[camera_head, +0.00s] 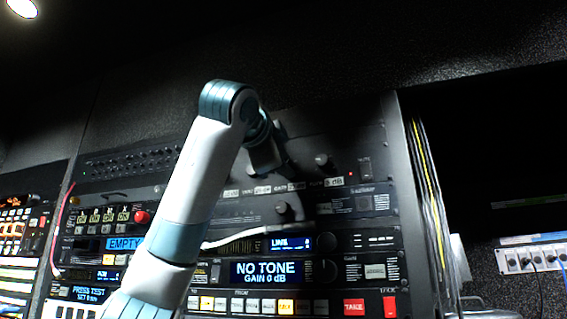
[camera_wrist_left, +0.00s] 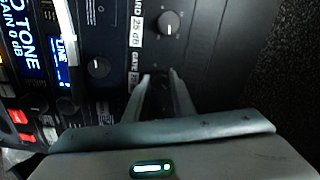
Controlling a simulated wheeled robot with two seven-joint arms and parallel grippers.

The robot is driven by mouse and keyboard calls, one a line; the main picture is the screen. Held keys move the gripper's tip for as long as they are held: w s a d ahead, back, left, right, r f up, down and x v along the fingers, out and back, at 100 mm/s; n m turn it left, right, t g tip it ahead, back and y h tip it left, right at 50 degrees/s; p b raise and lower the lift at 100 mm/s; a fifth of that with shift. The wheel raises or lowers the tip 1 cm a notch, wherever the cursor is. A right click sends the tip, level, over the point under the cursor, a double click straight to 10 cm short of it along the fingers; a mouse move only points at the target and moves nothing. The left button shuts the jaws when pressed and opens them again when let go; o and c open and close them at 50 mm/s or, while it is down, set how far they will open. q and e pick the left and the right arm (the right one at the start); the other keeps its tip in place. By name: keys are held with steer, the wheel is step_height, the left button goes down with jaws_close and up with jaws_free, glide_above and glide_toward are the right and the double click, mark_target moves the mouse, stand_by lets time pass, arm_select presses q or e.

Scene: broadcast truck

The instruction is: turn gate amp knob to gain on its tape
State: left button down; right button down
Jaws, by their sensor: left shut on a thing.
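The rack panel holds a row of knobs with white tape labels beneath. My left gripper (camera_head: 268,160) is up against this row and hides the knob it holds in the head view. In the left wrist view its two fingers (camera_wrist_left: 162,80) are shut on a dark knob, the gate amp knob, beside the tape lettered GATE (camera_wrist_left: 134,70). The gate tape also shows in the head view (camera_head: 288,187), partly legible. The knob's pointer is hidden between the fingers, so its setting cannot be told. My right gripper is not in view.
A neighbouring knob (camera_head: 323,160) with its own tape sits right of the gripper. Another knob (camera_head: 283,210) sits just below. A NO TONE display (camera_head: 265,272) and lit buttons are lower. A white cable (camera_head: 235,238) runs across the rack. Yellow cables (camera_head: 428,190) hang at right.

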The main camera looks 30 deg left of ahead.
arm_select(q)
steer(key=c, duration=1.5)
jaws_free()
steer(key=shift+b+v, duration=3.85)
steer(key=shift+v, duration=4.85)
